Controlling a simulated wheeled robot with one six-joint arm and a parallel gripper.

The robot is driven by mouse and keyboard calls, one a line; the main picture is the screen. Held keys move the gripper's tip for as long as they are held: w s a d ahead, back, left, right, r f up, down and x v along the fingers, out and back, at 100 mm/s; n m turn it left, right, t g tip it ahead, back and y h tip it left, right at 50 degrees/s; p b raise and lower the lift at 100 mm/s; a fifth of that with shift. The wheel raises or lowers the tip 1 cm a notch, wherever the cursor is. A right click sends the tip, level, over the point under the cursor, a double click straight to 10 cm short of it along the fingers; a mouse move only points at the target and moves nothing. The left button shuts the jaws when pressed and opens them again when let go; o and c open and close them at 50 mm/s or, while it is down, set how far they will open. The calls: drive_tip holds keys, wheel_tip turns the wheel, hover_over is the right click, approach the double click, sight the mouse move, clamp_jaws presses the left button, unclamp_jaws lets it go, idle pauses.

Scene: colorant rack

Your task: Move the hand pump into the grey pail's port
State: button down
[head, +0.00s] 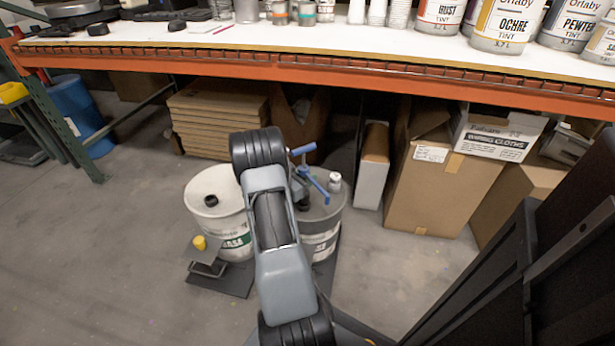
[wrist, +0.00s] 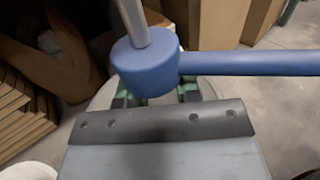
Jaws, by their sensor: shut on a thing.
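The blue hand pump (head: 313,180) is held above the grey pail (head: 328,212) in the head view. In the wrist view its round blue head (wrist: 145,62) fills the middle, with a blue handle (wrist: 250,62) reaching right and a grey rod rising from the head. My gripper (wrist: 157,98) is shut on the pump just below the head; its green fingertips show on either side. In the head view my arm hides most of the gripper. The grey pail's port and the pump's lower end are hidden, so I cannot tell whether they meet.
A white pail (head: 228,219) with a black port (head: 211,200) stands left of the grey pail. A small white-capped item (head: 335,182) is on the grey pail's lid. A stand with a yellow knob (head: 199,243) is in front. Cardboard boxes (head: 428,187) and the orange shelf beam (head: 330,73) lie behind.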

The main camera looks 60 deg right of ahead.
drive_tip(key=shift+f+b, duration=0.85)
drive_tip(key=shift+f, duration=0.35)
drive_tip(key=c, duration=0.7)
unclamp_jaws()
drive_tip(key=shift+c, duration=0.2)
drive_tip(key=p+v, duration=0.3)
drive_tip(key=v, duration=1.1)
drive_tip(key=s+a+r+m+t+y+p, duration=0.1)
drive_tip(key=a+r+m+t+y+p, duration=0.2)
drive_tip(key=a+r+p, duration=0.7)
drive_tip(key=s+a+r+m+t+y+p, duration=0.2)
drive_tip(key=a+r+m+y+p, duration=0.4)
drive_tip(key=r, duration=1.6)
drive_tip(key=s+a+r+m+t+y+p, duration=0.1)
drive_tip(key=a+r+m+t+y+p, duration=0.3)
drive_tip(key=a+r+y+p, duration=0.4)
drive_tip(key=a+r+m+p, duration=0.1)
drive_tip(key=a+r+p, duration=0.6)
drive_tip(key=a+r, duration=0.1)
drive_tip(key=shift+s+r+p, duration=0.3)
drive_tip(key=shift+s+r, duration=0.05)
drive_tip(key=shift+r, duration=0.25)
